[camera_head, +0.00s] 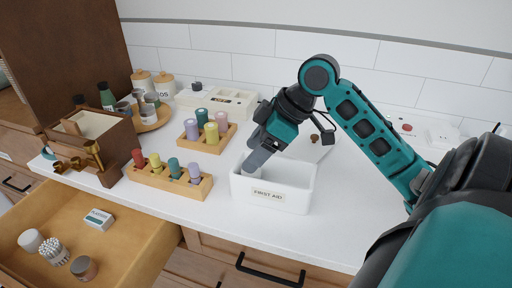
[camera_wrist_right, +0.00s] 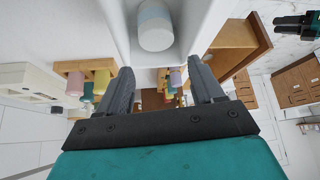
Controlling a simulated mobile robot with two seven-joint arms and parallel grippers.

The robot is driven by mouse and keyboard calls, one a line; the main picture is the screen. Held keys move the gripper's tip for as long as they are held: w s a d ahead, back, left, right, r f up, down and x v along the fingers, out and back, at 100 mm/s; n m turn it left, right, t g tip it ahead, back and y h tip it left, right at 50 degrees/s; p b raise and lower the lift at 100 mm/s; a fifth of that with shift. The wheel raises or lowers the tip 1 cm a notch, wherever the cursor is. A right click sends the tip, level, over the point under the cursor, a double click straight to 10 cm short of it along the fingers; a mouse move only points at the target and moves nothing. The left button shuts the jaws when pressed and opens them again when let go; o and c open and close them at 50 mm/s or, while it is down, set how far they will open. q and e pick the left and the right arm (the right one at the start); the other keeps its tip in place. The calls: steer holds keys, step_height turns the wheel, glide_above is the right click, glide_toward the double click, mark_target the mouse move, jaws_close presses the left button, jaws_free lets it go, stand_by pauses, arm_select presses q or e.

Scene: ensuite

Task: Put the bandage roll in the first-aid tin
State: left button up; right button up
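The white first-aid tin (camera_head: 277,197), labelled FIRST AID, stands open on the counter. My right gripper (camera_head: 254,165) points down into its left end. In the right wrist view, the gripper (camera_wrist_right: 161,85) has its two fingers apart with nothing between them. A pale roll with a grey-blue band, apparently the bandage roll (camera_wrist_right: 156,26), sits inside the tin beyond the fingertips, clear of both. In the head view it is mostly hidden by the gripper and the tin's wall. A small dark and teal part, probably my left gripper (camera_wrist_right: 296,24), shows at the right wrist view's upper right corner.
An open drawer (camera_head: 150,235) holds a white box (camera_head: 98,219), a white roll (camera_head: 31,240), a swab jar (camera_head: 54,251) and a brownish jar (camera_head: 84,268). Wooden peg racks (camera_head: 170,181) stand left of the tin. A wooden caddy (camera_head: 115,140) is farther left.

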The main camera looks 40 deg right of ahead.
steer(key=shift+r, duration=0.3)
steer(key=p+v, duration=0.6)
steer(key=v, duration=0.2)
steer(key=shift+w+a+r+p, duration=0.1)
steer(key=shift+r+p, duration=0.05)
steer(key=shift+p, duration=0.15)
steer(key=shift+a, duration=0.1)
stand_by(0.3)
